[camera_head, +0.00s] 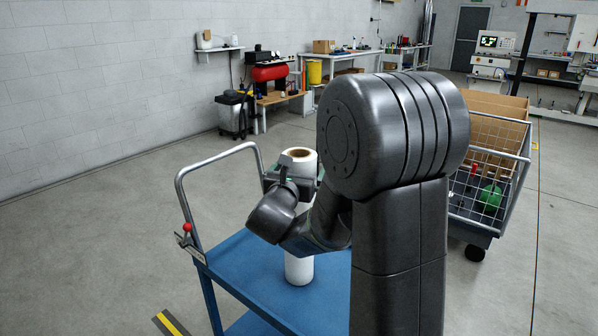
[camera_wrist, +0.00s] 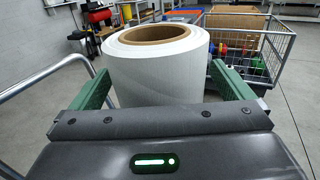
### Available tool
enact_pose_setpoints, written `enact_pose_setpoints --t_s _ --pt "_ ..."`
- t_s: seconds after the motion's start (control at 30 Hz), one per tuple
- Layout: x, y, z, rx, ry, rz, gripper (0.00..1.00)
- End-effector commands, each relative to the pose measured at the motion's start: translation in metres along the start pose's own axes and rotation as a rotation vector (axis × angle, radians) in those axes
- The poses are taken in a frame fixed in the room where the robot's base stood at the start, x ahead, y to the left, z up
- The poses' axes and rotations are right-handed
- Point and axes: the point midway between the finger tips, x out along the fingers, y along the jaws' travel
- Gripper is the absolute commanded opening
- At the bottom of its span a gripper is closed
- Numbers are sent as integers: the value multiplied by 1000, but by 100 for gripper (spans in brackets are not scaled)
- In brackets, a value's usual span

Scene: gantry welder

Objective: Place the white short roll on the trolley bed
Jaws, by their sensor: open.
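The white roll (camera_head: 299,268) stands upright on the blue trolley bed (camera_head: 250,276) in the head view, with its brown core showing at the top. My arm covers part of its middle. In the wrist view the white roll (camera_wrist: 158,72) fills the space between the green fingers of my gripper (camera_wrist: 165,85). The fingers are open, one on each side of the roll. In the head view my gripper (camera_head: 296,180) is at the upper part of the roll. I cannot tell whether a finger touches it.
The trolley's grey handle (camera_head: 215,164) rises at the left, with a red knob (camera_head: 187,228) beside it. A wire-mesh cart (camera_head: 487,185) holding cardboard and coloured items stands at the right. Workbenches (camera_head: 345,54) line the back wall. The floor at left is clear.

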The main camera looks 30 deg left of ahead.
Motion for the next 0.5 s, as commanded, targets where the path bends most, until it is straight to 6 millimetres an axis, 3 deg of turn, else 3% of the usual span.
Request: enact_pose_setpoints --t_s 0.3,0.5 --pt "-67 2 0 0 0 6 100" --pt "-100 2 0 0 0 5 100"
